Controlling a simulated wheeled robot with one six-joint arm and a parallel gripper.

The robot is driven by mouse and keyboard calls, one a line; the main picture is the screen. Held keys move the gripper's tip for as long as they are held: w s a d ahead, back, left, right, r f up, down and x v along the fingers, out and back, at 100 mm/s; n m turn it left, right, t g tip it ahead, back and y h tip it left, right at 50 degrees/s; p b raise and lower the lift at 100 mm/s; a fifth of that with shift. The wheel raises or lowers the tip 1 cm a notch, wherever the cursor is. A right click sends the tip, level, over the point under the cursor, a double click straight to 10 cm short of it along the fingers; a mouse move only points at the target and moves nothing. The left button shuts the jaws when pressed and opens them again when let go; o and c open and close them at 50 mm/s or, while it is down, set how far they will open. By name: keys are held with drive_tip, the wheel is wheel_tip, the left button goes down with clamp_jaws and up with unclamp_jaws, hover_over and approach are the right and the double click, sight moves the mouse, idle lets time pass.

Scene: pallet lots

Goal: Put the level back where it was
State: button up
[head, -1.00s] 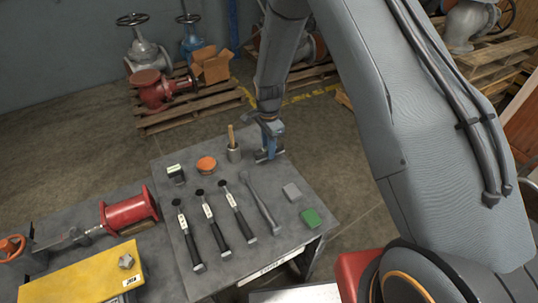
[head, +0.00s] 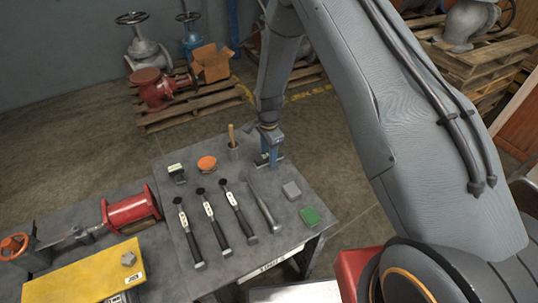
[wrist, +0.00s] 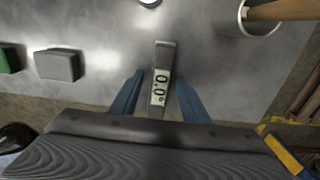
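The level is a dark grey bar with a pale green display reading 0.0°. In the wrist view the level (wrist: 161,62) lies between my two blue fingers, with a narrow gap on each side. My gripper (wrist: 160,88) is open around it. In the head view my gripper (head: 270,158) is low over the back right part of the grey table (head: 300,182). The level is mostly hidden there by the fingers. I cannot tell for sure whether it rests flat on the table.
A metal cup with a wooden handle (head: 234,148) stands close left of my gripper. An orange round item (head: 207,163), a dark block with a pale label (head: 177,173), several hammer-like tools, a grey block (head: 291,190) and a green block (head: 310,216) are on the table.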

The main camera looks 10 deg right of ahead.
wheel_tip(320, 180, up, 11)
drive_tip(key=b, duration=0.3)
drive_tip(key=s+d+r+n, duration=0.4)
drive_tip(key=s, duration=0.4)
drive_tip(key=s+d+r+n, duration=0.4)
drive_tip(key=s+r+n, duration=0.1)
drive_tip(key=s, duration=0.3)
drive_tip(key=s+d+r+n+t, duration=0.1)
drive_tip(key=s+d+r+n, duration=0.3)
drive_tip(key=s, duration=0.3)
drive_tip(key=shift+s+d+r, duration=0.2)
drive_tip(key=shift+s+r, duration=0.05)
drive_tip(key=shift+s, duration=0.15)
